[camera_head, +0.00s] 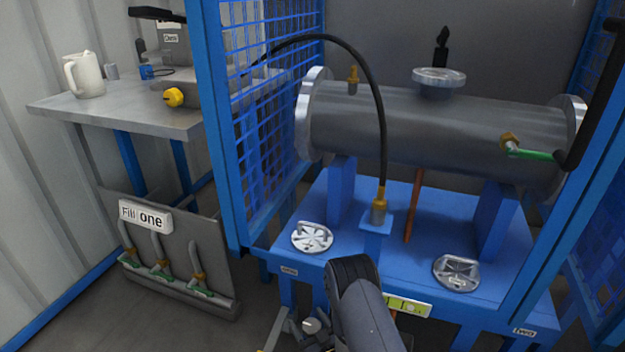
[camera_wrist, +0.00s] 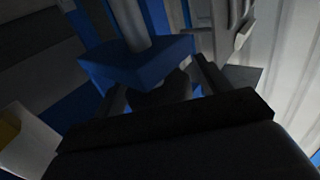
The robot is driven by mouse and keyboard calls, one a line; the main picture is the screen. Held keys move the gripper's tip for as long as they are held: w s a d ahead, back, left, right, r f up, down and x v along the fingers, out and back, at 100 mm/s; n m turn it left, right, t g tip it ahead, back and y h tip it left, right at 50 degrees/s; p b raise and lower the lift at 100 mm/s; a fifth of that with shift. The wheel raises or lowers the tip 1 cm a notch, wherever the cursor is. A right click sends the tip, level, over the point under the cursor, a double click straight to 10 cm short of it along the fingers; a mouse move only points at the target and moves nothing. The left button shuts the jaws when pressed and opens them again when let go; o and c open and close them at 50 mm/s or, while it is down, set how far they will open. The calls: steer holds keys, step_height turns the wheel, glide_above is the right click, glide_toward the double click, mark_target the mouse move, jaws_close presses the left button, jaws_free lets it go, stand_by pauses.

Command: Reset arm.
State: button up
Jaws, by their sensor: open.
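My arm (camera_head: 362,300) rises at the bottom middle of the head view, in front of the blue stand. My gripper (camera_wrist: 160,85) shows dark and in shadow in the wrist view, with its jaws apart and nothing seen between them. A blue block (camera_wrist: 135,62) with a grey post lies just beyond the jaws there; I cannot tell whether it touches them. In the head view my arm and the bottom edge hide most of the gripper.
A flanged grey shell (camera_head: 430,135) rests on the blue stand (camera_head: 335,255). A black hose (camera_head: 378,110) arches down to a brass fitting. Two metal discs (camera_head: 312,237) (camera_head: 457,272) lie on the stand. Blue mesh panels flank it. A side table (camera_head: 120,115) and fill panel (camera_head: 185,240) stand left.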

steer(key=shift+n+g+y, duration=0.5)
steer(key=shift+n+y, duration=0.2)
steer(key=shift+y, duration=0.3)
steer(key=shift+a+r, duration=0.1)
